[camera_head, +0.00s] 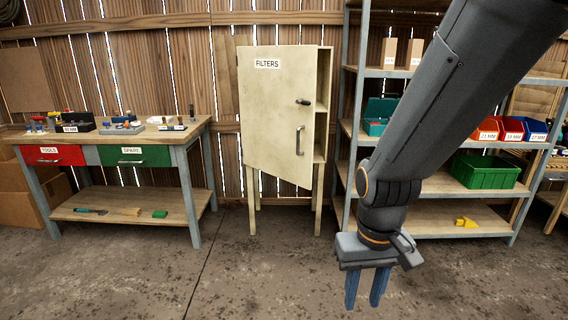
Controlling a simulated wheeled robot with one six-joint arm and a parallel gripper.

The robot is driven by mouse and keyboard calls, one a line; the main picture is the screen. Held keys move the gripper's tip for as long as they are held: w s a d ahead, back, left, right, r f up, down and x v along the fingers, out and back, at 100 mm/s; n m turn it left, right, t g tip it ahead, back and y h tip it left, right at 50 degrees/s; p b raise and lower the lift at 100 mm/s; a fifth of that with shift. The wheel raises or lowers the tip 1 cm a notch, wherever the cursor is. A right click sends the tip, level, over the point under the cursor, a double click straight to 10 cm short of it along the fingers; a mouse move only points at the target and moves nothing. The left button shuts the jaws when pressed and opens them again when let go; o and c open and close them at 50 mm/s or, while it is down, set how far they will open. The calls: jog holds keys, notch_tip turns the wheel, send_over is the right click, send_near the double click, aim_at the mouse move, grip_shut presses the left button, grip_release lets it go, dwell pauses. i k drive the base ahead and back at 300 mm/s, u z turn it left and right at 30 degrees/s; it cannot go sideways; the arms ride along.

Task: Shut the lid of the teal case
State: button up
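The teal case (376,127) sits on the middle board of the shelf unit, at the left end. Its lid (381,107) stands raised at the back, so the case is open. My arm passes in front of the shelf unit close to the case's right side and may hide part of it. My gripper (365,292) hangs low in front of the shelf unit, pointing down, well below and nearer than the case. Its two blue fingers are apart with nothing between them.
The filters cabinet (275,110) stands left of the shelf unit (350,129), its door ajar. Red and blue bins (510,128) and a green crate (485,171) are on the shelves at right. A workbench (105,139) stands at left. The floor between is clear.

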aim_at(376, 108)
jog(key=z, duration=0.2)
jog(key=i, duration=1.75)
jog(key=z, duration=0.4)
